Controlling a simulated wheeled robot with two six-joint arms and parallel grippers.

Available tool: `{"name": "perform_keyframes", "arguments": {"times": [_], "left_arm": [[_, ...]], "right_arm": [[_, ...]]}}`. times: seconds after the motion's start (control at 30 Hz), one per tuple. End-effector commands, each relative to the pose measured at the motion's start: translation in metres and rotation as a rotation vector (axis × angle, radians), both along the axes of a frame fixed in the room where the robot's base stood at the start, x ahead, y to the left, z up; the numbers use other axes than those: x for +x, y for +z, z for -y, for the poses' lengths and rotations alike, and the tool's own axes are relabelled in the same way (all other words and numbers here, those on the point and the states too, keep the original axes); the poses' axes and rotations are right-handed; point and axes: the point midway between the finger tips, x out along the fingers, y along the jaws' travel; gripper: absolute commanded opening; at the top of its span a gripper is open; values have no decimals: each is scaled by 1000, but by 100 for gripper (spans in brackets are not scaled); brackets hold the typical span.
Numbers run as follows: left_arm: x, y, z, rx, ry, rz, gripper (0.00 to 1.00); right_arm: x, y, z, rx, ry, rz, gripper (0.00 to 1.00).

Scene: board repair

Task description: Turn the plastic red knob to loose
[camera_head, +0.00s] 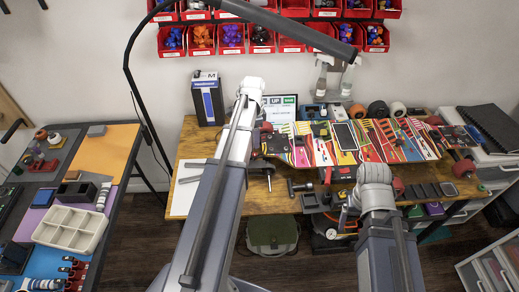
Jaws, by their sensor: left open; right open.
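Several dark red rounded parts show at the long bright board (372,141) on the wooden bench: one at its left end (267,127), one near the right gripper (398,187) and one at the far right (466,167). I cannot tell which is the task's knob or how it is turned. My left arm reaches over the bench's left part; its gripper (262,166) is small and partly hidden beside the arm, open, with nothing seen in it. My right gripper (343,213) is open at the bench's front edge, partly hidden by my wrist, and apart from the board.
Red bins (202,40) hang on the wall. A black lamp arm (128,75) arches across. A blue-black box (208,98) stands at the back left. A side table with a white tray (72,229) is at left, drawers (497,268) at right. A green bag (272,234) lies below the bench.

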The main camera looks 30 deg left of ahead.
Motion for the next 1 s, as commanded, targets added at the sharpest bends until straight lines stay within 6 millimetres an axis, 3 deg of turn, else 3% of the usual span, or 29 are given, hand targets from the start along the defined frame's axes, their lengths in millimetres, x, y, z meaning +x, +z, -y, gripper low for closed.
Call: {"name": "perform_keyframes", "arguments": {"times": [0.27,0.8,1.0], "left_arm": [[0,-9,1,0,1,0,56],[0,-71,1,0,1,0,56],[0,-79,1,0,1,0,56]], "right_arm": [[0,-9,0,0,0,0,82],[0,-71,0,0,0,0,82],[0,-79,0,0,0,0,82]]}}
